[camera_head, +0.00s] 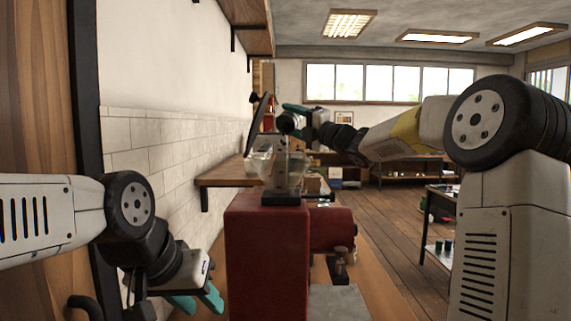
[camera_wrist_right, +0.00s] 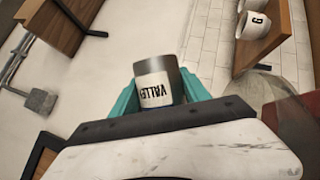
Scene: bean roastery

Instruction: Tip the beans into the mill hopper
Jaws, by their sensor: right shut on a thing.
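The red mill (camera_head: 267,250) stands in the middle of the head view with a clear hopper (camera_head: 292,180) on top. A dark lid-like panel with a knob (camera_head: 259,122) slants up behind the hopper. My right gripper (camera_head: 296,121) is shut on a can, just above the hopper. In the right wrist view the grey can (camera_wrist_right: 157,72) with a white lettered label sits between the teal fingers. It appears tilted; how far is unclear. No beans are discernible. My left gripper (camera_head: 197,303) is low at the left, fingers apart and empty, away from the mill.
A wooden shelf (camera_head: 222,178) runs along the tiled wall behind the mill. Open floor lies further right.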

